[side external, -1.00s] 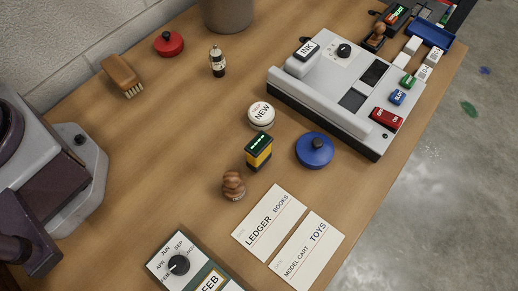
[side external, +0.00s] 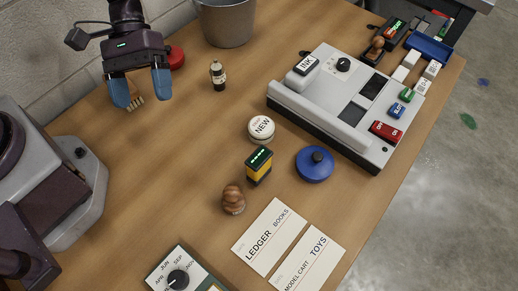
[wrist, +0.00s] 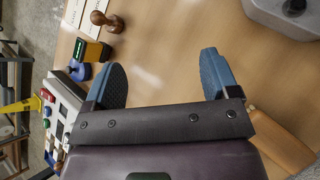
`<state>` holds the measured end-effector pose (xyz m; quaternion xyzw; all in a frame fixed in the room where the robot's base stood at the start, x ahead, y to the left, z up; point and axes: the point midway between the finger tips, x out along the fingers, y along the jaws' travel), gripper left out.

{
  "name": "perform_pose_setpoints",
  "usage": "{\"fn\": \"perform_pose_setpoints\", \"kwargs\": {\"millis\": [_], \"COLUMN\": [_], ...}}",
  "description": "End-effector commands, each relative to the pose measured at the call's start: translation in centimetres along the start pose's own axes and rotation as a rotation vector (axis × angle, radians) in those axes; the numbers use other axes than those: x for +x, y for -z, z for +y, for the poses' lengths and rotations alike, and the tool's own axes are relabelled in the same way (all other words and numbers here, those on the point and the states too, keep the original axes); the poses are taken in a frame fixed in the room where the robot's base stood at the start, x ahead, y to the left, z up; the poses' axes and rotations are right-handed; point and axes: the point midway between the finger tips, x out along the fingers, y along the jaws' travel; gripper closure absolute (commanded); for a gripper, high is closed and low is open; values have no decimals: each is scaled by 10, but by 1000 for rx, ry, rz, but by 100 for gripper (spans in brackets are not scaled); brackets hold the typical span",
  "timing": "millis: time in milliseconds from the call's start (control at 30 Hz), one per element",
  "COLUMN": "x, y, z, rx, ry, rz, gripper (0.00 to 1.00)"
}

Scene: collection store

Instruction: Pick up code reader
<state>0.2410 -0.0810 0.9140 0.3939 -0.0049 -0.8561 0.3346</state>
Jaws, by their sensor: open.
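The likely code reader (side external: 258,167) is a small upright yellow and black block with a lit green display on top. It stands mid-table between the round NEW button and a wooden knob-shaped stamp. The wrist view shows it at upper left (wrist: 91,51), beyond a blue fingertip. My gripper (side external: 141,92) is open and empty at the upper left of the side view, well apart from the reader and in front of the brush. The wrist view shows its two blue fingers spread wide (wrist: 163,75) with bare tabletop between them.
The wooden stamp (side external: 233,199), NEW button (side external: 261,128) and blue knobbed lid (side external: 315,166) stand close around the reader. A grey console (side external: 330,105) fills the right, a bucket (side external: 226,22) the back. Label cards (side external: 263,236) lie in front. Open wood lies left of the reader.

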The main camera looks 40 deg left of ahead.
Motion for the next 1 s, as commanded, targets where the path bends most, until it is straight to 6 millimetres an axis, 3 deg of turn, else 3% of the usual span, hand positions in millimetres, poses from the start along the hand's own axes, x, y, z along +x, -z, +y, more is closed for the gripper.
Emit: {"fn": "perform_pose_setpoints", "kwargs": {"millis": [200, 400, 500, 700, 1000], "x": [61, 100, 107, 90, 114], "y": [27, 52, 67, 84, 71], "z": [21, 50, 66, 88, 125], "rx": [-241, -470, -553, -593, -594], "ry": [-246, -508, -631, -767, -777], "rz": [-294, -506, -566, -575, -585], "gripper": [19, 19, 19, 19, 19]}}
